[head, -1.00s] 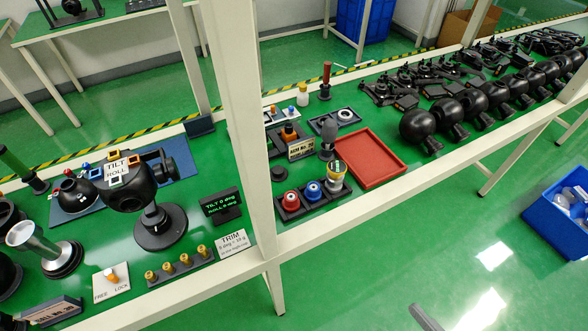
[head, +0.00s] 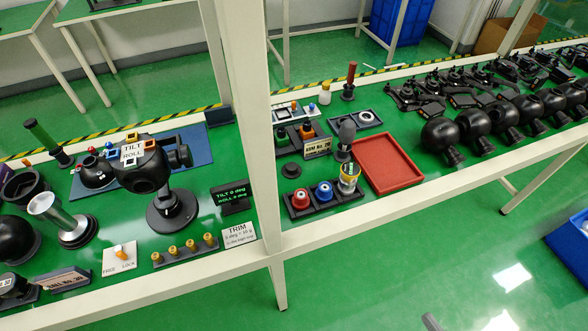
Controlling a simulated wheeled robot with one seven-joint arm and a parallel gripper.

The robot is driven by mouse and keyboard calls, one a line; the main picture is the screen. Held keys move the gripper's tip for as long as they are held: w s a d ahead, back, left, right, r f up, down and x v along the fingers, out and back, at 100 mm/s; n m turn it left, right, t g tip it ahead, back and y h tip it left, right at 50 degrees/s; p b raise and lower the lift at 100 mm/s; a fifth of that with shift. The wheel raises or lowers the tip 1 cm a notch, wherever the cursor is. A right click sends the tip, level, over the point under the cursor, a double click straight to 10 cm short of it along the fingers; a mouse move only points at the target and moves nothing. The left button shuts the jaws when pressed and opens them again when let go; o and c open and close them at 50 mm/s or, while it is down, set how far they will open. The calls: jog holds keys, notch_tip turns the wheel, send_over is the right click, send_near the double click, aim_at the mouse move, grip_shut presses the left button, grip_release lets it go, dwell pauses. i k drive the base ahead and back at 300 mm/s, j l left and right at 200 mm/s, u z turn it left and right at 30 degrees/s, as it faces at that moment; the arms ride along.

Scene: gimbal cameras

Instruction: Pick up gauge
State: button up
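No item is plainly labelled as a gauge, so I cannot tell which one it is. A black rack (head: 328,204) holds a red-topped piece (head: 300,198), a blue-topped piece (head: 324,191) and a clear and yellow piece (head: 348,178). A black ball-shaped unit marked TILT and ROLL (head: 146,166) stands on a round base beside a small display (head: 232,196). My gripper is not in recognisable view.
A red tray (head: 388,162) lies right of the rack, mostly bare. Several black ball units (head: 440,136) line the bench to the right. A pale post (head: 246,110) and front rail (head: 400,203) stand before the bench. A blue bin (head: 572,243) is on the floor at right.

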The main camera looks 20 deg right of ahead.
aim_at(350, 170)
jog(key=i+l+u, duration=0.1)
jog(key=l+u, duration=0.2)
jog(key=l, duration=0.65)
jog(key=l+u, duration=0.3)
jog(key=l, duration=0.65)
